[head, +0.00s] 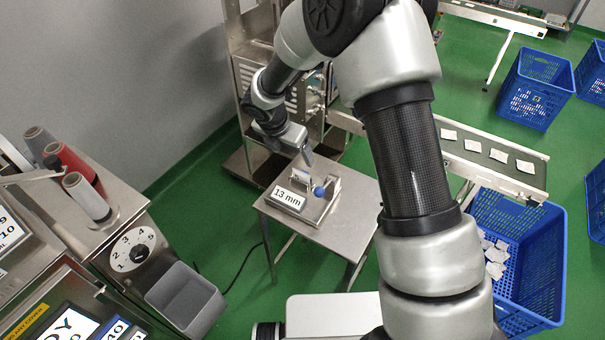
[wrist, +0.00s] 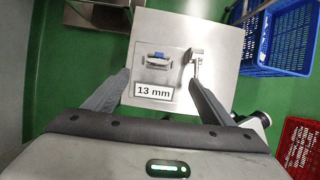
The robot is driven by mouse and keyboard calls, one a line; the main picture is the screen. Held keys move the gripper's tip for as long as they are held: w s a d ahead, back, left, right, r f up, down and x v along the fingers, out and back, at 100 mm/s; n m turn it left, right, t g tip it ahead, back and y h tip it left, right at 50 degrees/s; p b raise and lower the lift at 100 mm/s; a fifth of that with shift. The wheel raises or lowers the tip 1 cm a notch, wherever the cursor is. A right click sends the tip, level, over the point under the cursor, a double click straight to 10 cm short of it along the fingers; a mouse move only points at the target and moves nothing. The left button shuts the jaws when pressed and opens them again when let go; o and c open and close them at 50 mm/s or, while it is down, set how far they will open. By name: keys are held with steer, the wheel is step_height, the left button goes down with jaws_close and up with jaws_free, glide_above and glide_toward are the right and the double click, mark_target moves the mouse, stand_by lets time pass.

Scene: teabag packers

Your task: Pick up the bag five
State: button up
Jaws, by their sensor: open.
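Several small white bags (head: 499,155) lie in a row on the conveyor at the right of the head view. More white bags (head: 494,255) lie in the blue crate below it. No number shows on any of them, so I cannot tell which is bag five. My gripper (head: 308,156) is over the small steel table (head: 345,205), just above a gauge (head: 316,208) with a "13 mm" display, and far left of the conveyor. In the wrist view my gripper (wrist: 160,88) has its fingers wide apart, with the gauge (wrist: 155,62) showing between them and no bag held.
The blue crate (head: 548,260) stands on the green floor below the conveyor (head: 535,178). Another blue crate (head: 540,65) stands farther back. A machine with thread spools (head: 88,197) and a grey bin (head: 187,298) is at the left. A red crate (wrist: 298,150) shows in the wrist view.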

glide_toward(301, 172)
steer(key=x, duration=0.4)
steer(key=shift+d+f+b, duration=0.25)
steer(key=shift+f+b, duration=0.05)
steer(key=shift+w+x, duration=0.2)
steer(key=shift+x, duration=2.65)
steer(key=shift+a+r, duration=0.1)
steer(key=shift+a, duration=0.05)
steer(key=c, duration=1.2)
